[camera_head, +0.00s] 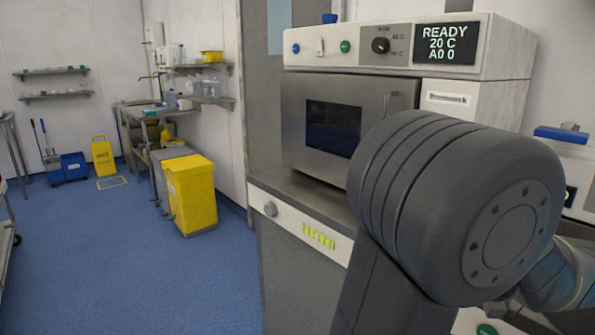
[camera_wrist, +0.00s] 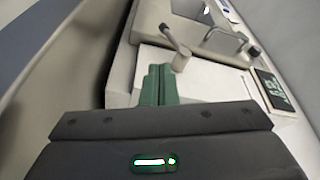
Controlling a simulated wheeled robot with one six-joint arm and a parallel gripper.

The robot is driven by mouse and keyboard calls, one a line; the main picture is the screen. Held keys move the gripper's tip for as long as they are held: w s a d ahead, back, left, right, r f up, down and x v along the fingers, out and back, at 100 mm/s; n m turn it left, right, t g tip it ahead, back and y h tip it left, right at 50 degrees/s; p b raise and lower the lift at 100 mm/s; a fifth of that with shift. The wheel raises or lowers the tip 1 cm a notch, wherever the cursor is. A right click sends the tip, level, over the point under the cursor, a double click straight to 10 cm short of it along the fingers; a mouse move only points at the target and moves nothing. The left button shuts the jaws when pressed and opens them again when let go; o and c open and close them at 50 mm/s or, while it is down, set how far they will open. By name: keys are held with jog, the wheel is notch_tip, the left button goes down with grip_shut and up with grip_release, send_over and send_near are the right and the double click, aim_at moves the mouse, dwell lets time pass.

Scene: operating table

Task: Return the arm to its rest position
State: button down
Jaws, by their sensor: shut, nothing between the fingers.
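My arm (camera_head: 450,210) fills the right foreground of the head view, with a large dark rounded joint in front of the oven-like machine. My gripper is hidden in that view. In the wrist view, my gripper (camera_wrist: 159,78) shows as two green fingers side by side, shut with nothing between them. Its dark body with a lit green-edged mark fills the bottom of that view. The fingers point toward a white machine surface with a metal handle (camera_wrist: 176,48); I cannot tell the distance between them.
The machine (camera_head: 340,115) has a closed windowed door and a display (camera_head: 447,43) reading "READY 20 C". A cabinet (camera_head: 300,225) stands below it. A yellow bin (camera_head: 190,195), a wet-floor sign (camera_head: 104,157) and a bench are at the left. Blue floor (camera_head: 110,265) is clear in front.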

jog(key=shift+x, duration=1.4)
